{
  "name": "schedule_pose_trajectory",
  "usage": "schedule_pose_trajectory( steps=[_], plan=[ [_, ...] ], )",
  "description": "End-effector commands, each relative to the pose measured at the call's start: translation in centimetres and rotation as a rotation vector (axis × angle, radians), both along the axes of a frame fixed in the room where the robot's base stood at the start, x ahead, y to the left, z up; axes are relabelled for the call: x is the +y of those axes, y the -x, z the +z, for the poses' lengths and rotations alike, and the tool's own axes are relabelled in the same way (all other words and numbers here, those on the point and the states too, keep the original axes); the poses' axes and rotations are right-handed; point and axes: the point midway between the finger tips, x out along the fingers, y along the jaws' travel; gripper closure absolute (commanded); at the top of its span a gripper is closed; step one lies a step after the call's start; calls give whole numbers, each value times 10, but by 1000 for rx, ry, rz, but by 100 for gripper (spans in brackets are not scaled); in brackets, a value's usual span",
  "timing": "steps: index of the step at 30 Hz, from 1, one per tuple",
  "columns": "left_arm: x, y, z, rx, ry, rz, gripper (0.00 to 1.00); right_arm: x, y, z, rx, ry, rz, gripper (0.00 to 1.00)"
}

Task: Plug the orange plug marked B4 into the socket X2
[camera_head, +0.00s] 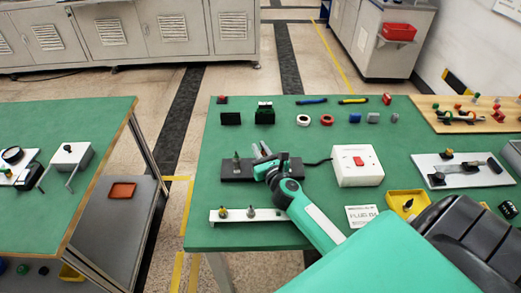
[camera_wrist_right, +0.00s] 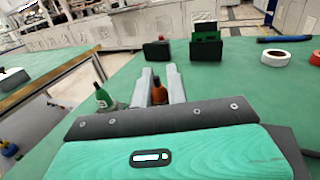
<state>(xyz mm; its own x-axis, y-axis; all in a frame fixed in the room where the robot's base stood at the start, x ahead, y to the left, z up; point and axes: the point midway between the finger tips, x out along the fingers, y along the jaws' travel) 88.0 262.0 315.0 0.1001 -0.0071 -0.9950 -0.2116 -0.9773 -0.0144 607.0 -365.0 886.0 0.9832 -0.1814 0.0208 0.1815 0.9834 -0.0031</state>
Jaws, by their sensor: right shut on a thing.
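My right gripper (camera_head: 262,150) is over the black socket block (camera_head: 232,175) on the green table. In the right wrist view its two grey fingers (camera_wrist_right: 160,78) are closed on an orange plug (camera_wrist_right: 159,93). I cannot read the socket marks, nor tell whether the orange plug touches the block. My left gripper is not in view.
A white box with a red switch (camera_head: 358,165) is right of the block, joined by a black cable. A pale rail (camera_head: 235,217) with small fittings lies in front. A card (camera_head: 362,216) reads PLUG B4. A yellow tray (camera_head: 406,203) is at right. Small parts line the back.

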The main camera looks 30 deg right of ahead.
Motion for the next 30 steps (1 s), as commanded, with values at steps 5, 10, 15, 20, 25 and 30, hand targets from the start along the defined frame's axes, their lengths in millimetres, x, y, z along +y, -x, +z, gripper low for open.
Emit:
schedule_pose_trajectory(
  steps=[5, 10, 15, 20, 25, 30],
  plan=[
    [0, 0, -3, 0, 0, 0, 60, 6, 4, -21, 30, -10, 6, 100],
    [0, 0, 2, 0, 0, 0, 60, 6, 4, -17, 30, -12, 5, 100],
    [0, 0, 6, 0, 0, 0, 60, 6, 4, -15, 30, -12, 6, 100],
    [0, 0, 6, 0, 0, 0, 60, 6, 4, -15, 30, -12, 6, 100],
    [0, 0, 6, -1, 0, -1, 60, 6, 4, -15, 30, -12, 6, 100],
    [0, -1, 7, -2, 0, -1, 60, 6, 4, -15, 30, -12, 6, 100]
  ],
)
